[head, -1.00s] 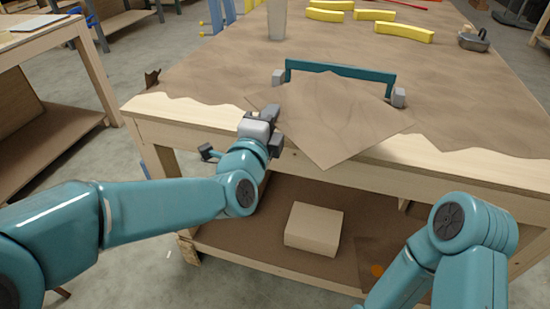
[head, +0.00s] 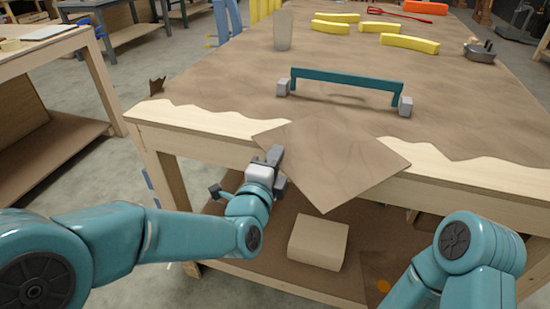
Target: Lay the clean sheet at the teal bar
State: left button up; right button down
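The brown square sheet (head: 335,165) lies turned cornerwise over the table's front edge, its near corner hanging out in front. The teal bar (head: 345,77) stands on grey end blocks (head: 405,106) behind it, with a gap between bar and sheet. My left gripper (head: 280,168) is at the sheet's left edge and appears shut on it; the contact is partly hidden. My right arm shows at lower right, but its gripper is out of view.
The brown-covered table (head: 210,85) has a bare, wavy-edged wooden front strip. Yellow curved pieces (head: 409,44), a clear cup (head: 283,30) and a grey metal tool (head: 480,52) stand farther back. A box (head: 318,242) and an orange spot (head: 383,287) show below.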

pick_arm(q)
jog(key=o, duration=0.3)
jog(key=shift+s+r, duration=0.1)
jog(key=shift+r+p, duration=0.25)
jog(key=shift+p, duration=0.1)
jog(key=v, duration=1.2)
jog(key=s+a+f+n+g+y, duration=0.15)
jog(key=f+n+g, duration=0.3)
jog(key=f, duration=0.75)
jog(key=a+f+n+g+y, duration=0.1)
jog(key=a+f+n+g, duration=0.35)
jog(key=f, duration=0.75)
jog(key=s+a+f+n+g, duration=0.2)
jog(key=s+f+n+g, duration=0.5)
jog(key=s+f+n, duration=0.7)
notch_tip(320, 180, down, 3)
jog(key=s+h, duration=0.1)
jog(key=s, duration=0.1)
jog(key=shift+s+f+n+g+b, duration=0.2)
jog(key=shift+s+n+g+b, duration=0.1)
jog(key=shift+s+g, duration=0.1)
